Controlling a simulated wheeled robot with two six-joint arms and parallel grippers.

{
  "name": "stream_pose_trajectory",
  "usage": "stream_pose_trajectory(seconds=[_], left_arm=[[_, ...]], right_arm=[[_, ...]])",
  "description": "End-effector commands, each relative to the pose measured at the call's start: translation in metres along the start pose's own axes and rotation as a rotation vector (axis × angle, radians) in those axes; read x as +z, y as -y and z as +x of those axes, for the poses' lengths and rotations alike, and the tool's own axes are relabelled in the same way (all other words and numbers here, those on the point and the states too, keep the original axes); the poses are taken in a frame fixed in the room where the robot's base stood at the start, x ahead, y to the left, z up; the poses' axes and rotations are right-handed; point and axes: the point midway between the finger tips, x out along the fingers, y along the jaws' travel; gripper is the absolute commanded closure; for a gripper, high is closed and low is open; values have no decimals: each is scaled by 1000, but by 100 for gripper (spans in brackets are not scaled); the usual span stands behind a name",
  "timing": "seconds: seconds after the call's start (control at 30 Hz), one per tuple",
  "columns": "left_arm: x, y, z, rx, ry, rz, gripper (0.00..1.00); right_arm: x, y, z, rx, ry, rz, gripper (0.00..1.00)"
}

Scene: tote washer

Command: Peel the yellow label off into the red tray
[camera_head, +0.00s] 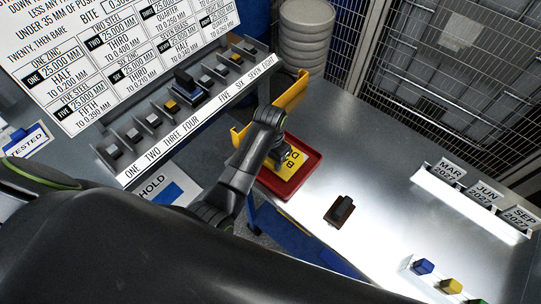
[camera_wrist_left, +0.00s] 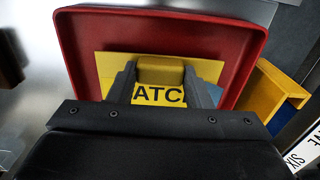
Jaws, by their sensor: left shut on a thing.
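The yellow label (camera_head: 296,159) with black letters shows at the red tray (camera_head: 311,165), under my left gripper (camera_head: 278,160). In the left wrist view the label (camera_wrist_left: 112,68) lies across the inside of the red tray (camera_wrist_left: 160,22), with the letters "ATC" readable. My left gripper (camera_wrist_left: 161,80) is shut on a raised yellow part of the label, between its two grey fingers. I cannot tell whether the label touches the tray floor. The fingers hide part of the label. My right gripper is not in view.
A yellow bracket (camera_head: 293,96) stands behind the tray. A dark handled block (camera_head: 340,211) sits on the metal table. A rack of gauge blocks (camera_head: 185,85) is at left. Date signs (camera_head: 484,193) and coloured pieces (camera_head: 451,285) are at right.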

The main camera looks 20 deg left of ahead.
Motion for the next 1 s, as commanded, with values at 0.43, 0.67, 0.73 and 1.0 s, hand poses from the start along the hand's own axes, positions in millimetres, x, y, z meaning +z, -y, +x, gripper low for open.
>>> stream_pose_trajectory(seconds=[0.43,0.67,0.73,1.0], left_arm=[[0,0,7,0,0,0,79],[0,0,7,0,0,0,79],[0,0,8,0,0,0,79],[0,0,12,0,0,0,79]], right_arm=[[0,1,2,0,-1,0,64],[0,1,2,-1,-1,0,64],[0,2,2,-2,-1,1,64],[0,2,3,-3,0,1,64]])
